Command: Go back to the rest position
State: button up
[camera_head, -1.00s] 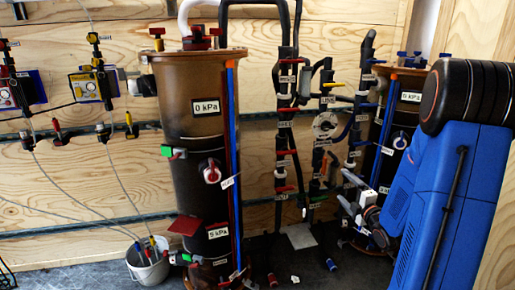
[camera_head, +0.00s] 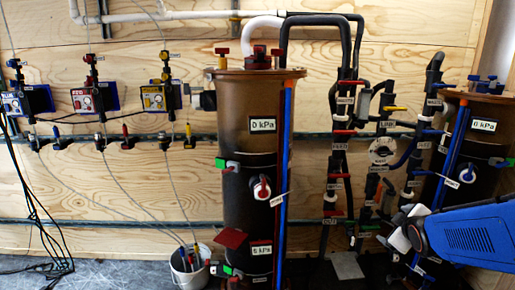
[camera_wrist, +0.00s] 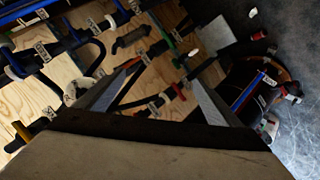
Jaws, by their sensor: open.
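My gripper (camera_head: 402,236) is at the right of the head view, at the end of my blue arm, in front of the pipes and the right-hand filter. In the wrist view my gripper (camera_wrist: 158,88) has its two fingers spread apart with nothing held between them. Pipes and labelled valves show beyond the fingers, and I cannot tell how close they are. A tall brown filter column (camera_head: 235,185) stands left of my gripper, with a gap between them. A second brown filter (camera_head: 483,145) stands at the right, its lower part hidden by my arm.
Black pipes with red-handled valves (camera_head: 343,132) stand between the filters. Yellow, red and blue dosing pumps (camera_head: 157,97) hang on the wooden wall. A grey bucket (camera_head: 190,272) stands on the floor, and black cables (camera_head: 45,235) hang at the left. Floor at lower left is mostly clear.

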jog(key=s+a+m+g+y, duration=0.1)
jog(key=s+a, duration=0.3)
jog(key=s, duration=0.4)
jog(key=s+a+m+g+y, duration=0.1)
jog(key=s+a+m+g, duration=0.2)
jog(key=s, duration=0.6)
jog(key=s+a+r+m+g+y, duration=0.1)
jog(key=s+a+m+g, duration=0.1)
jog(key=s+a+m, duration=0.2)
jog(key=s+a, duration=0.3)
jog(key=s, duration=0.1)
jog(key=shift+s, duration=0.3)
jog(key=shift+d, duration=0.1)
